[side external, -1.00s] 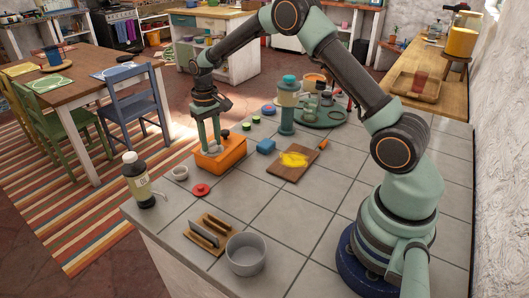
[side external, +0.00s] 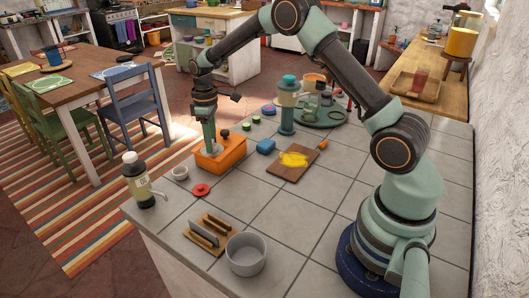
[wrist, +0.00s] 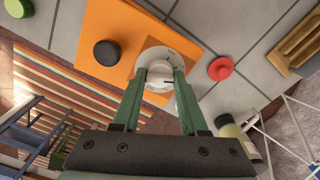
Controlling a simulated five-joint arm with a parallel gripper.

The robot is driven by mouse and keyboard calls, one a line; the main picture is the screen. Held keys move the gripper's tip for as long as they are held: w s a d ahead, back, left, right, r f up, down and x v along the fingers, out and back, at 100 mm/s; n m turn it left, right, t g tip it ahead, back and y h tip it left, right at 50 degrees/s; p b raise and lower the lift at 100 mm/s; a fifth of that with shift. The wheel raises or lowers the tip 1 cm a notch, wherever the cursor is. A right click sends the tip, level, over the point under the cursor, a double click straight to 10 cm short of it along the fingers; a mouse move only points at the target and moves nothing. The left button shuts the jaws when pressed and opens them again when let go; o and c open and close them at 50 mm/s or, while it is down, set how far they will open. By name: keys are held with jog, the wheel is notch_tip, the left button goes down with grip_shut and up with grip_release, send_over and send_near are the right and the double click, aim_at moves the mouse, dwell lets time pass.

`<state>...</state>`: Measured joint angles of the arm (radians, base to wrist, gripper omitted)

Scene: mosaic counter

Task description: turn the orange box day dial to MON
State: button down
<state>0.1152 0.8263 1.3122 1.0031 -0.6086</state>
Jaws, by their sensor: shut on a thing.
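The orange box (side external: 232,158) stands on the tiled counter and fills the upper middle of the wrist view (wrist: 110,22). A round white day dial (wrist: 155,56) is on its top face, with a dark line across the knob. My gripper (wrist: 160,82) reaches down over the box, its two green fingers shut on the dial's knob from either side. In the side view my gripper (side external: 209,149) hides the dial. A black knob (wrist: 107,52) sits on the box beside the dial. I cannot read any day lettering.
A red knob-like piece (side external: 201,190), a small white bowl (side external: 180,173) and a bottle (side external: 137,182) are near the box. Bare tiles lie in front of the board.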

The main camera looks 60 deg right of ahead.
jog(key=n, duration=0.6)
jog(key=shift+n, duration=3.3)
jog(key=shift+c, duration=2.1)
grip_release()
jog(key=shift+r, duration=0.15)
notch_tip(320, 180, up, 12)
